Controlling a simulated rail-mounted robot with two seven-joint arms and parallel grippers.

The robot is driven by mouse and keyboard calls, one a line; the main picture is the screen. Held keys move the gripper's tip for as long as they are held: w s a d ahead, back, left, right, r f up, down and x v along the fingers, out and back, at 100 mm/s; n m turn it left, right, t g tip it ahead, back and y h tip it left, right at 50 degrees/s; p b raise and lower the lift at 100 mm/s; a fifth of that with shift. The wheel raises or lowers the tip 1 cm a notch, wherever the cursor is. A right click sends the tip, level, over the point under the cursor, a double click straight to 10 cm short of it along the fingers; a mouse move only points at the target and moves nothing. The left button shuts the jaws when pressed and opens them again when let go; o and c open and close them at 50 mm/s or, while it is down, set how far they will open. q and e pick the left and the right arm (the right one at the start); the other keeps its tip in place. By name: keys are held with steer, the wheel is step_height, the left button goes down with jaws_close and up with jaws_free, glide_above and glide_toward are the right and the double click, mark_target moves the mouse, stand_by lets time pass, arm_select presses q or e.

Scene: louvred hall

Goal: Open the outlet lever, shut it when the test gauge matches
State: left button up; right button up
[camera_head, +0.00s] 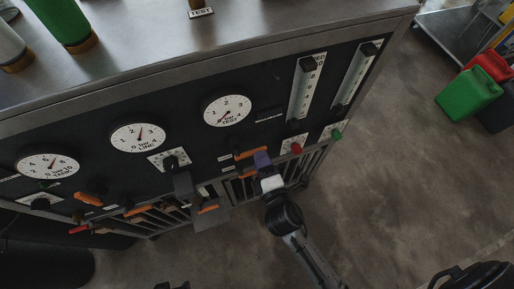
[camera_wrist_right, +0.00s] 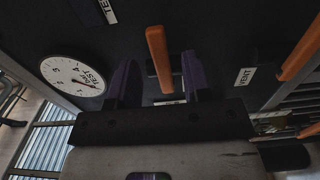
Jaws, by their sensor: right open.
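My right gripper (camera_head: 262,160), with purple fingertips, is at the front of the dark panel, below the test gauge (camera_head: 227,109). In the right wrist view the gripper (camera_wrist_right: 157,82) is open, with an orange lever (camera_wrist_right: 158,60) in the gap between its fingers. The lever's label is mostly hidden, so I cannot read its name. The test gauge's (camera_wrist_right: 73,82) red needle is near the low end. The line gauge's (camera_head: 138,138) needle points nearly straight up.
Another orange lever (camera_wrist_right: 302,52) is beside the VENT label (camera_wrist_right: 245,77). More orange levers (camera_head: 90,198) line the lower panel. The tank gauge (camera_head: 48,167) is at left and two sight tubes (camera_head: 306,88) at right. A green can (camera_head: 468,96) stands on open floor.

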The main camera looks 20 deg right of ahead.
steer(key=shift+w, duration=0.85)
steer(key=shift+w, duration=0.1)
steer(key=shift+w+d, duration=0.1)
steer(key=shift+w, duration=0.65)
steer(key=shift+c, duration=0.4)
jaws_close()
